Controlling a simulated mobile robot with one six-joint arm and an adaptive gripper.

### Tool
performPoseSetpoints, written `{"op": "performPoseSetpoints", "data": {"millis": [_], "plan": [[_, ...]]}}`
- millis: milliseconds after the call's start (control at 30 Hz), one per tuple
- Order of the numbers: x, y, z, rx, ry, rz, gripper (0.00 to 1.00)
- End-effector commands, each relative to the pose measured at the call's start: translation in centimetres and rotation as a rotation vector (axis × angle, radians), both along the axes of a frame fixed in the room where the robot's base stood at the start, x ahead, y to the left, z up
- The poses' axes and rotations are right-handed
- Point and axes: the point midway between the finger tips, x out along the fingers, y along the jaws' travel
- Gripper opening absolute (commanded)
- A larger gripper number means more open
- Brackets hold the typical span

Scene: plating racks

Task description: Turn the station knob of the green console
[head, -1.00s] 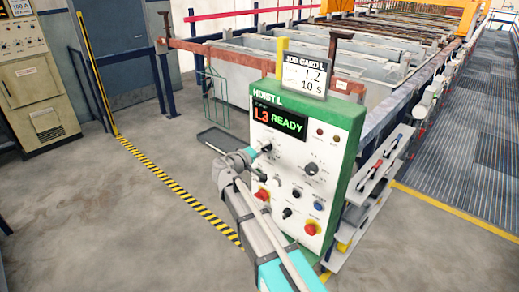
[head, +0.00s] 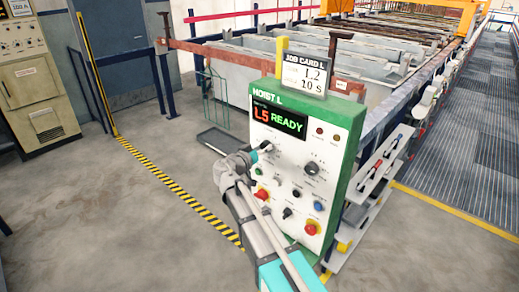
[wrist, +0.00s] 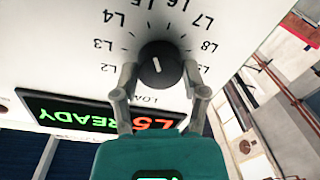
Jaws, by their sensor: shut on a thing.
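The green console (head: 345,150) has a white face with a screen (head: 279,122) that reads "L5 READY". My gripper (head: 259,153) is at the face's left side, below the screen. In the wrist view, the black station knob (wrist: 159,65) sits between my fingertips (wrist: 160,75), one on each side, and they are shut on it. The knob's white mark points up and slightly left, toward the L5 label. Labels from about L2 to L8 ring the knob. The job card (head: 304,74) on top reads "L2" and "10 s".
A shelf with tools (head: 385,155) stands right of the console. Tanks (head: 240,65) lie behind. The floor at left is clear.

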Motion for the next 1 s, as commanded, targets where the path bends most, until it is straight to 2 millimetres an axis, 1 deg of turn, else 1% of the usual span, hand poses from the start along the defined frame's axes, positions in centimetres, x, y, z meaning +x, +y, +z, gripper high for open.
{"op": "performPoseSetpoints", "data": {"millis": [200, 567, 600, 767, 800, 1000], "plan": [[0.12, 0.05, 0.03, 0.037, -0.031, 0.002, 0.09], [0.11, 0.05, 0.00, 0.044, -0.034, 0.001, 0.09], [0.09, 0.04, 0.00, 0.043, -0.033, 0.002, 0.58], [0.06, 0.03, -0.01, 0.043, -0.033, 0.000, 0.88], [0.05, 0.02, -0.02, 0.043, -0.033, 0.000, 0.92], [0.00, 0.02, -0.03, 0.044, -0.032, 0.000, 0.92]]}}
